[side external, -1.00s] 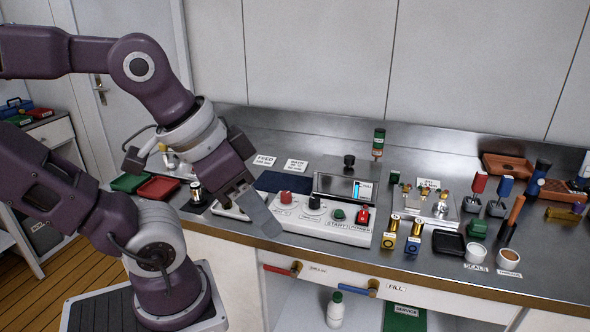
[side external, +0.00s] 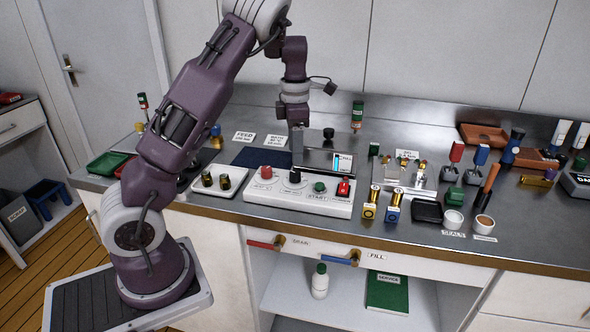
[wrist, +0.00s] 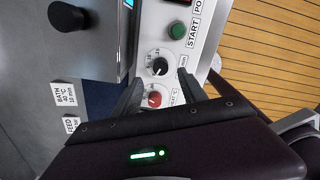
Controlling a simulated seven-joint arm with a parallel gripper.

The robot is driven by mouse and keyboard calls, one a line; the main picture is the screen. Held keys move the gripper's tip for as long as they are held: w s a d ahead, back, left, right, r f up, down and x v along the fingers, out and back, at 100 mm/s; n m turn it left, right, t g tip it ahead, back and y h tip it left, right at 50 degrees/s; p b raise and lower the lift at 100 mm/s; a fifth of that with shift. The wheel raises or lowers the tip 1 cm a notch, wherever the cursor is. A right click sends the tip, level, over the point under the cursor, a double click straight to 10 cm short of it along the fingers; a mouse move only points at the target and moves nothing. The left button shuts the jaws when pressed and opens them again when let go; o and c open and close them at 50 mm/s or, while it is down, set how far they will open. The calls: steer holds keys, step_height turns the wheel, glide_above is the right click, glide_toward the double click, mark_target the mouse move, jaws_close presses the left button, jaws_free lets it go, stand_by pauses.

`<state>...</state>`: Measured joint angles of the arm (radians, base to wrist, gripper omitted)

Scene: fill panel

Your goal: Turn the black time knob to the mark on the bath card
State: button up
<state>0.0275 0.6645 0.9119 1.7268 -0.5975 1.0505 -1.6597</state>
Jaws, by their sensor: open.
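The black time knob (wrist: 159,66) sits on the white panel (wrist: 150,25) with a white pointer line and small marks around it. The dial numbers are too small to read surely. It also shows in the side view (side external: 295,177). The bath card (wrist: 66,97) lies flat behind the panel and reads 40 °C, 10 min. My gripper (wrist: 160,79) is open and empty, above the panel. In the wrist view its fingertips lie on either side of the gap below the black knob, with the red knob (wrist: 154,99) between the fingers. No contact shows.
A metal box with a black top knob (wrist: 68,17) stands close behind the panel. The green start button (wrist: 177,29) and red switch (side external: 343,188) are beside the time knob. The feed card (side external: 243,136) lies further left. Vials, tools and cups crowd the counter's right.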

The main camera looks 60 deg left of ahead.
mark_target(295, 172)
step_height(295, 172, down, 7)
steer(key=shift+r, duration=0.2)
steer(key=shift+c, duration=0.2)
jaws_close()
